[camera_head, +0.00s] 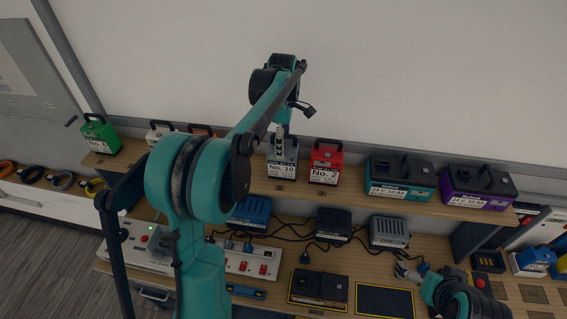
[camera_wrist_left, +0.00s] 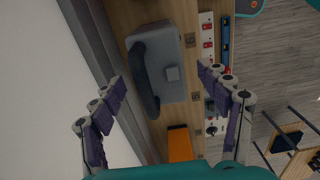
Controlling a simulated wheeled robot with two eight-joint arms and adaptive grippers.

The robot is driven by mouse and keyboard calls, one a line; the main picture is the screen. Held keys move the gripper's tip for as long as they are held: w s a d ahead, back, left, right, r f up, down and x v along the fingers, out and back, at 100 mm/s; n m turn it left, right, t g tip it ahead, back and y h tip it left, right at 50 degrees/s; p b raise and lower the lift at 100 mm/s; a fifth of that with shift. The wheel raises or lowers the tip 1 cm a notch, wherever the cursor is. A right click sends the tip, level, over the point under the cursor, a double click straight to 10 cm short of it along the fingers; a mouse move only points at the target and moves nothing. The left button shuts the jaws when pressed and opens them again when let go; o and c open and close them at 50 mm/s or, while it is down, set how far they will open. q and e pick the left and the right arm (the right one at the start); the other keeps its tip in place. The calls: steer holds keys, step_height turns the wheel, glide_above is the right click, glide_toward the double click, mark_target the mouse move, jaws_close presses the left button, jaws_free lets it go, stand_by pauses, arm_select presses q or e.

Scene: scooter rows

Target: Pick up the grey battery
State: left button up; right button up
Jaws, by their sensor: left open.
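The grey battery (camera_head: 284,167), labelled No. 10, stands upright on the upper wooden shelf between a white-and-orange pair and a red battery. My left gripper (camera_head: 281,136) is just above it in the head view, partly hidden by my arm. In the left wrist view the grey battery (camera_wrist_left: 172,65) with its dark handle lies ahead, between the spread purple-padded fingers of my left gripper (camera_wrist_left: 160,80). The gripper is open and empty; I cannot tell whether a finger touches the battery. My right gripper (camera_head: 405,272) is low at the right, over the bench; its jaw state is unclear.
The red battery (camera_head: 325,163) stands close on the right. An orange battery (camera_head: 203,131) stands left, also in the wrist view (camera_wrist_left: 180,143). Teal (camera_head: 400,178) and purple (camera_head: 478,188) batteries are farther right. The lower bench holds chargers, cables and a power strip (camera_head: 252,262). A wall rises behind.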

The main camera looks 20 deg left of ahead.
arm_select(q)
step_height(320, 180, down, 7)
steer(key=shift+r+p, duration=0.2)
steer(key=shift+p, duration=0.4)
steer(key=shift+w+f, duration=0.1)
steer(key=shift+f, duration=0.35)
steer(key=c, duration=0.6)
jaws_close()
steer(key=shift+r, duration=0.1)
